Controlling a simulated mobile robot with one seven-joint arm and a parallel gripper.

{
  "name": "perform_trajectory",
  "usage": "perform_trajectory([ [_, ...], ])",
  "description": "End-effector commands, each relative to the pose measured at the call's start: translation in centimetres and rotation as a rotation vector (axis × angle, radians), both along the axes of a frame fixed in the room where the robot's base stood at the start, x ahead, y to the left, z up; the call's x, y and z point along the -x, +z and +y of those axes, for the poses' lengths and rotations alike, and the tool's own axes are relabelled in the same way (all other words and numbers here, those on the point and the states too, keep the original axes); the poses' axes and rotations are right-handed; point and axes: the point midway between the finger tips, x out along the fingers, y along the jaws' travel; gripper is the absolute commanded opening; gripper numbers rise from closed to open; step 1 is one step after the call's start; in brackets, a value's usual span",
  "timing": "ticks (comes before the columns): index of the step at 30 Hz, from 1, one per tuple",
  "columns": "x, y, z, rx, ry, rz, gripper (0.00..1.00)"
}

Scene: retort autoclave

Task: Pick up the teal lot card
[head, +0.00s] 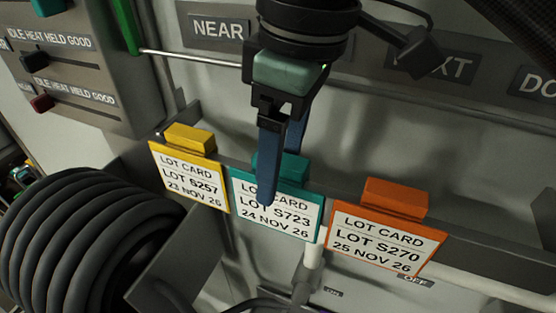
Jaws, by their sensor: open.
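The teal lot card (283,228) stands in the middle of a row of three cards on a grey ledge. It reads LOT S723, 24 NOV 26, and has a teal block (296,167) at its top. My gripper (278,178) points down at this card with blue fingers. The near finger overlaps the card's face and hides part of its text. The other finger is partly hidden behind it, near the teal block. The gripper is open, and I cannot tell whether a finger touches the card.
A yellow lot card (190,181) stands close on the left, and an orange lot card (386,241) close on the right. A ribbed black hose (85,240) fills the lower left. A control box with sliders (75,65) is at upper left. A thin rod (190,57) runs behind my gripper.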

Motion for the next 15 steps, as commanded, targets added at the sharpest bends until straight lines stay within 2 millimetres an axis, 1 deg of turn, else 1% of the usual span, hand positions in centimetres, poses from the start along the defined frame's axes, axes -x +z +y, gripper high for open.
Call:
perform_trajectory([
  [1,-0.05,-1.06,0.08,0.001,0.001,-0.002,0.75],
  [4,-0.11,-1.72,0.19,0.0,0.0,-0.002,0.75],
  [14,-0.15,-1.8,0.25,-0.001,0.0,-0.001,0.75],
  [15,-0.15,-1.79,0.26,-0.001,0.0,-0.001,0.71],
])
